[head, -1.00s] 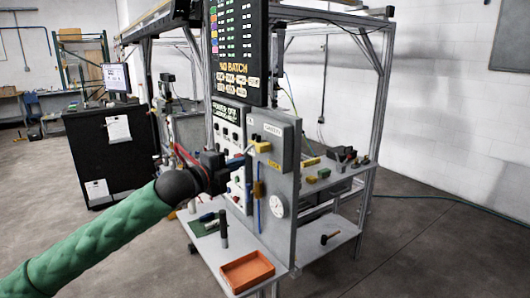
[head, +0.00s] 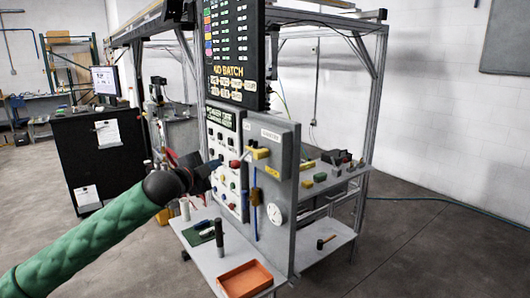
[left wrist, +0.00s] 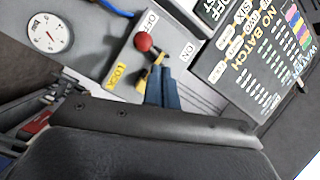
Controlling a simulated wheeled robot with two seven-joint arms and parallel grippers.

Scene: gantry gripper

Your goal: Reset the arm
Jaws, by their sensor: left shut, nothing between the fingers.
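My left gripper (head: 216,165) is in front of the grey control panel, to the left of a yellow lever (head: 258,153) on a grey box (head: 272,138). In the left wrist view the blue fingers of my left gripper (left wrist: 163,90) are shut with nothing between them. A red ball knob (left wrist: 143,42) and yellow lever parts appear just past the fingertips, between the OFF and ON labels. Contact with them cannot be told there; in the head view a gap shows between gripper and lever. My right gripper is in neither view.
A white gauge (head: 275,213) is on the panel. An orange tray (head: 245,279) and a dark cylinder (head: 219,238) stand on the shelf below. A batch board (head: 234,60) hangs above. A black cabinet (head: 98,150) stands at left. Floor at right is clear.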

